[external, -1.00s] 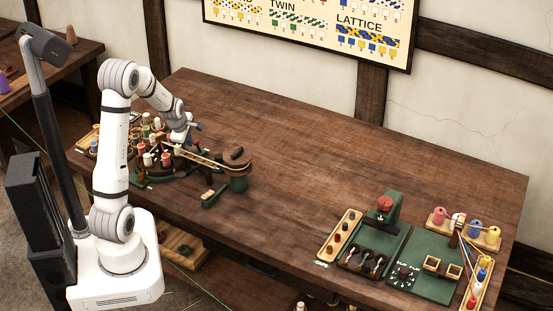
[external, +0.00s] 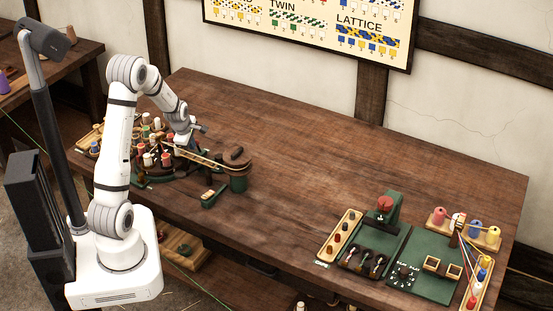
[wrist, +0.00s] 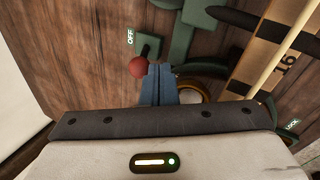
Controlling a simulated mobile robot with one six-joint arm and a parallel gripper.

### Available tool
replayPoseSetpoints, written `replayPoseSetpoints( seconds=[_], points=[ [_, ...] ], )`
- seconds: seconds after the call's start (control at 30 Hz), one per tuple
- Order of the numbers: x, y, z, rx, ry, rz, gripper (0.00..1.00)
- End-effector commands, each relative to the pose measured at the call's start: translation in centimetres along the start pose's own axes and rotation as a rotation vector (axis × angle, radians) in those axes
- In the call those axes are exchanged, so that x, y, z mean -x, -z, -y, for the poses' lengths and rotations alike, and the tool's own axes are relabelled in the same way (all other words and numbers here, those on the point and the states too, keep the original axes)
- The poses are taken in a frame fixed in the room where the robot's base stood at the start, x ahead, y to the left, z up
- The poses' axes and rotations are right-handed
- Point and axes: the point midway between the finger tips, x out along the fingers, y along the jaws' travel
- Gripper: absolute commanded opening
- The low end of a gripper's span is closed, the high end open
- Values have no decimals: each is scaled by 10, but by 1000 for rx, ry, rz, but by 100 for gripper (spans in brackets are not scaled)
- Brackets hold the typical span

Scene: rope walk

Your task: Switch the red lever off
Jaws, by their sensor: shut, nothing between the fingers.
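The red lever's round knob (wrist: 138,67) shows in the wrist view, beside a dark green mount (wrist: 148,46). A white OFF label (wrist: 130,37) is on the table to the upper left of the knob. My gripper (wrist: 160,68) is shut and empty, its blue-grey fingertips immediately right of the knob; I cannot tell whether they touch it. In the external view my gripper (external: 193,131) is over the machine at the table's left part. The lever is not clearly visible there, and its shaft is mostly hidden in the wrist view.
A braiding machine with several bobbins (external: 150,145) crowds the table's left end. A second green station (external: 425,262) with levers and spools stands at the right. The table's middle (external: 310,150) is clear.

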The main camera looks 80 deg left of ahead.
Motion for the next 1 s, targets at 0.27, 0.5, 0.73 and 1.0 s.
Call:
replayPoseSetpoints(
  seconds=[0.27,0.5,0.73,1.0],
  points=[
    [2,-1,-4,-3,29,-7,0],
    [4,-2,-7,-5,60,-14,0],
    [6,-4,-15,-11,129,-31,0],
    [2,-7,-30,-23,295,-72,0]
  ],
)
